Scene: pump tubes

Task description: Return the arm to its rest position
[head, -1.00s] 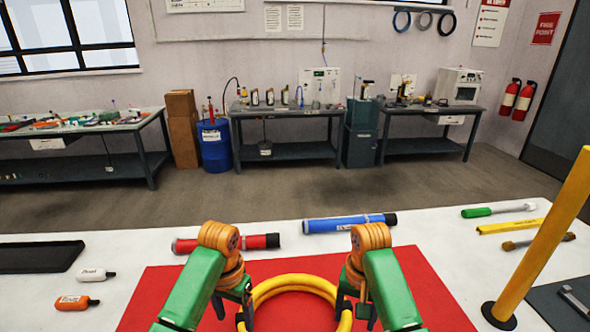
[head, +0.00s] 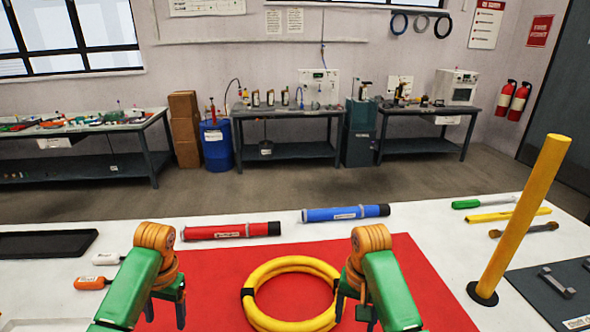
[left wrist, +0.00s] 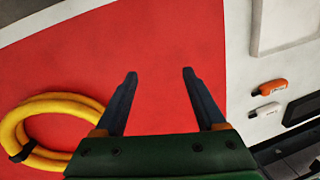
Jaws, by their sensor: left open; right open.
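A yellow coiled hose ring (head: 291,262) with black bands lies on the red mat (head: 215,268). It also shows at the left of the left wrist view (left wrist: 62,98). My left gripper (head: 166,308) is left of the ring, apart from it, over the mat's left part. In the left wrist view its two fingers (left wrist: 158,74) are spread with nothing between them. My right gripper (head: 356,312) is open at the ring's right side and overlaps its edge in the head view. I cannot tell whether it touches the ring.
A red tube (head: 225,232) and a blue tube (head: 345,213) lie behind the mat. A yellow post (head: 525,215) stands upright at right. Tools (head: 480,203) lie at far right.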

